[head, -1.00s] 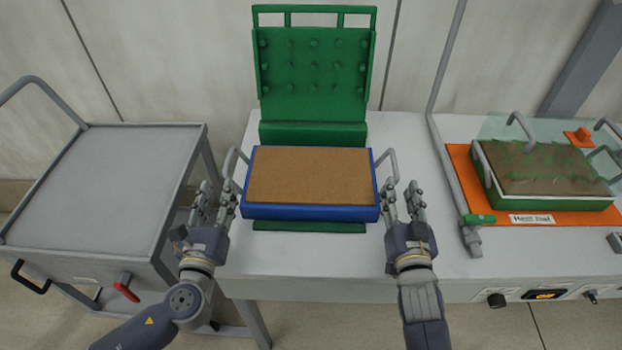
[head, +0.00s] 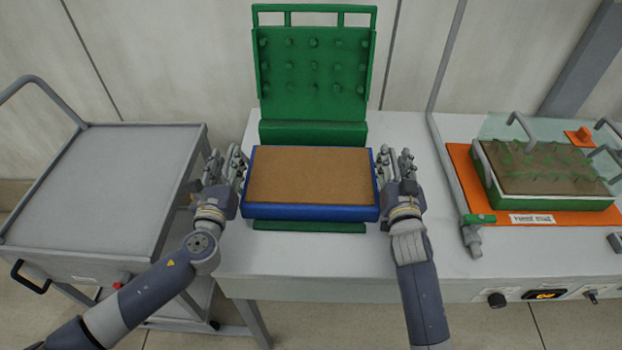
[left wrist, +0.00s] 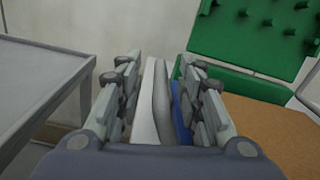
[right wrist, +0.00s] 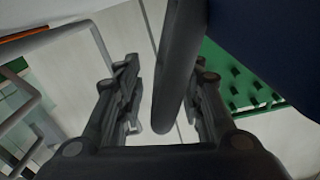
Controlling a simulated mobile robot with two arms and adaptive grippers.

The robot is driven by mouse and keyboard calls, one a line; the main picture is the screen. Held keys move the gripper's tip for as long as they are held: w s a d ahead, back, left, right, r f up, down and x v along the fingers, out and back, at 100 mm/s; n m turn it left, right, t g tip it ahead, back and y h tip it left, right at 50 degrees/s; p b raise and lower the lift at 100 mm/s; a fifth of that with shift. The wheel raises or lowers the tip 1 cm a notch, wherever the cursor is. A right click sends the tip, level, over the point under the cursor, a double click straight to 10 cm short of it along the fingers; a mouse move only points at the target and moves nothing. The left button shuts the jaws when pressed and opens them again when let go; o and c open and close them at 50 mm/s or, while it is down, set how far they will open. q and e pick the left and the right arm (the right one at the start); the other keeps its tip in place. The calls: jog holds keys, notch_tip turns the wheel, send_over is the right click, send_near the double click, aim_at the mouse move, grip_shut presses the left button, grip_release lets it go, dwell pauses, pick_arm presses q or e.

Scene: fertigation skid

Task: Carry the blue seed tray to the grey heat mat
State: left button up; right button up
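In the head view the grippers hide the handles. I see no grey mat that I can identify; an orange mat (head: 540,218) at the right bears a green-sided tray.
The green press (head: 313,132) has its studded plate upright behind the tray. A grey cart (head: 100,190) with an empty top stands at the left. A grey pipe with a green-handled valve (head: 478,219) stands between the tray and the planted tray (head: 550,200).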

pick_arm(q)
jog(key=shift+c, duration=0.4)
pick_arm(e)
jog(key=shift+c, duration=0.4)
pick_arm(q)
grip_shut()
pick_arm(e)
grip_shut()
pick_arm(q)
jog(key=shift+r, duration=0.15)
pick_arm(e)
jog(key=shift+d+r, duration=0.1)
jog(key=shift+r, duration=0.1)
pick_arm(q)
jog(key=shift+r, duration=0.15)
pick_arm(e)
jog(key=shift+r, duration=0.1)
